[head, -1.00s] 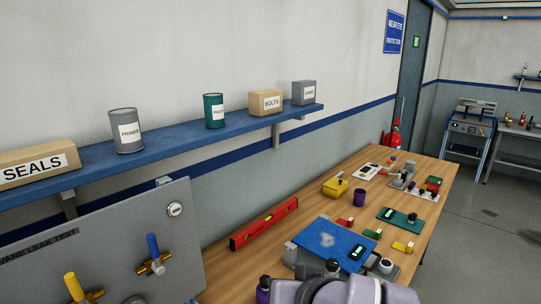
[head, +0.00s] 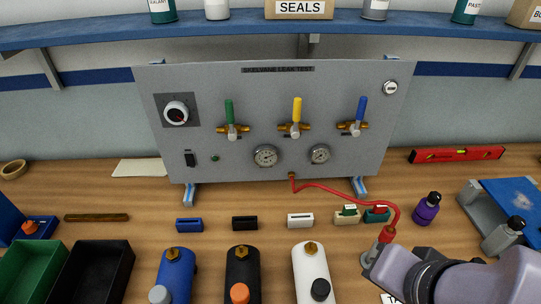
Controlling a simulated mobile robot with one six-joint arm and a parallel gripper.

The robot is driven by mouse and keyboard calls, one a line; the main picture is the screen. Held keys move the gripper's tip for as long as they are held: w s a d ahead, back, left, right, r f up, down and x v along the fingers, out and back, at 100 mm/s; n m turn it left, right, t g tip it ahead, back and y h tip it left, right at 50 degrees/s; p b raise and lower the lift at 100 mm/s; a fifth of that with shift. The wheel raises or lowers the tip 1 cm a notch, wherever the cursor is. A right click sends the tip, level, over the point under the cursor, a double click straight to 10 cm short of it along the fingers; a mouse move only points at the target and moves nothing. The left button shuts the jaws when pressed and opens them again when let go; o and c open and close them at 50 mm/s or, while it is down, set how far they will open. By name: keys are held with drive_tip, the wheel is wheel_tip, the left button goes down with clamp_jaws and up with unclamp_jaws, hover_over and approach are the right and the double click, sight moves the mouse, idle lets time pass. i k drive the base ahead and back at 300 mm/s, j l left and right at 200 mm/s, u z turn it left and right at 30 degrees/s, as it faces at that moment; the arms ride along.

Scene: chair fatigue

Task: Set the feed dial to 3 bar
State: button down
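The feed dial (head: 176,111) is most likely the round black-and-white knob on a dark square plate at the upper left of the grey leak test panel (head: 330,93). The scale around it is too small to read. A small reddish mark shows near its lower right, but I cannot tell the setting. Part of my arm shows at the lower right of the head view, well away from the dial. My gripper's fingers are not visible.
Green, yellow and blue valve levers (head: 297,110) stand upright on the panel above two gauges (head: 265,156). A red hose (head: 345,192) runs from the panel to a fitting beside my arm. Blue, black and white cylinders (head: 311,275) stand in front.

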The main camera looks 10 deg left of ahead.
sight(177, 113)
drive_tip(key=u, duration=1.5)
drive_tip(key=k+j+u, duration=0.1)
drive_tip(key=j, duration=0.25)
drive_tip(key=k+j+u, duration=0.1)
drive_tip(key=j, duration=0.3)
drive_tip(key=k, duration=0.1)
